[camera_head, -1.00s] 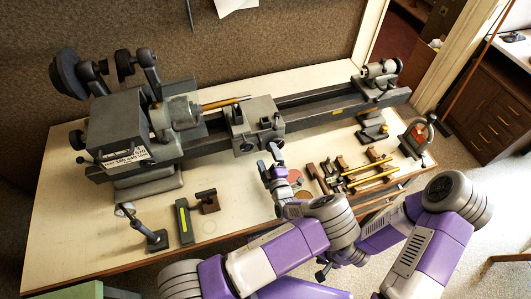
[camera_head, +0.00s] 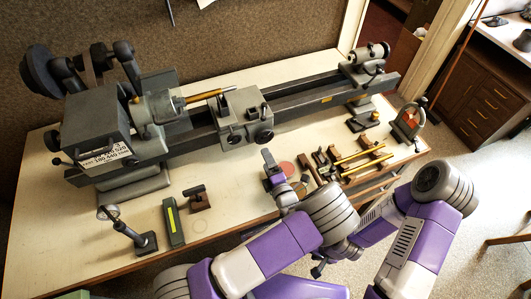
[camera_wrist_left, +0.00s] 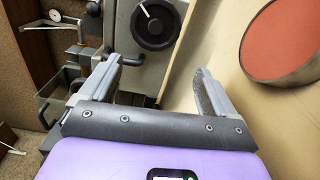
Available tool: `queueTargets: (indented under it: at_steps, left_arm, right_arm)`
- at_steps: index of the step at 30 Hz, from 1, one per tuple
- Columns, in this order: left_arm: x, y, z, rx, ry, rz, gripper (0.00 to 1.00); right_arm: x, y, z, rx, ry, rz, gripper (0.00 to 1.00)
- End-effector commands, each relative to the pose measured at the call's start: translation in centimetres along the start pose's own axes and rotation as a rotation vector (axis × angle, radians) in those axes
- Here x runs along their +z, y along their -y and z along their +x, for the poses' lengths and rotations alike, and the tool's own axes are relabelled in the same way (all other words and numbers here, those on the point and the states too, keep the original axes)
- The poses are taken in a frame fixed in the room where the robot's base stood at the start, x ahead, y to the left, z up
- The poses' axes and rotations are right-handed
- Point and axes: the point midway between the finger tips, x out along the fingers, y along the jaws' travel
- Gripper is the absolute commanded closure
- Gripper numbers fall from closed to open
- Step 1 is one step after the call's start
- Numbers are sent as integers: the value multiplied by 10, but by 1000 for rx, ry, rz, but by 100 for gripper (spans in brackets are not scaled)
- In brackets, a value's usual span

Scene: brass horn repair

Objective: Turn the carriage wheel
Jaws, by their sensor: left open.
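The lathe carriage (camera_head: 247,117) sits on the long bed. Its dark round wheel (camera_head: 264,137) is on the front face. In the left wrist view the wheel is a black knob (camera_wrist_left: 156,23) with a white mark, on a grey plate. My left gripper (camera_head: 267,155) is just in front of and below the wheel, apart from it. In the wrist view its fingers (camera_wrist_left: 156,82) are open and empty, with the wheel ahead between them. My right arm (camera_head: 430,235) is at the right; its gripper is small and dark, below my left forearm.
A round tin with a red top (camera_wrist_left: 283,40) is close on the right of the left gripper. Wooden parts and yellow rods (camera_head: 365,160) lie right of it. A green block (camera_head: 173,222) and a small stand (camera_head: 135,238) are at the front left.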

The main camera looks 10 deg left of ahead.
Motion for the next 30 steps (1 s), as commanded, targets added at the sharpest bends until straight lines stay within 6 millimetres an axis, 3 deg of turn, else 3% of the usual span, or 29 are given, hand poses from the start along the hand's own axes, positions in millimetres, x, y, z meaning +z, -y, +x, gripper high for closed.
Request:
queueTargets:
  at_steps: [1, 6, 12, 15, 20, 30]
  left_arm:
    - [3, 14, 0, -5, -5, -145, 10]
    - [16, 15, -1, -3, -4, -637, 10]
    - [24, 6, 0, 13, 5, -1122, 10]
    - [25, 1, 0, 18, 12, -1266, 10]
    - [26, -4, 5, 24, 16, -1350, 10]
    - [26, -6, 55, 25, 15, -1348, 10]
  right_arm:
    - [-1, -9, 24, 0, 0, 0, 60]
    - [-3, -24, 62, 0, 0, 0, 60]
    - [-4, -36, 97, 0, 0, 0, 60]
    - [-5, -39, 104, 0, 0, 0, 60]
    - [-5, -40, 107, 0, 0, 0, 60]
    - [-5, -42, 111, 0, 0, 0, 60]
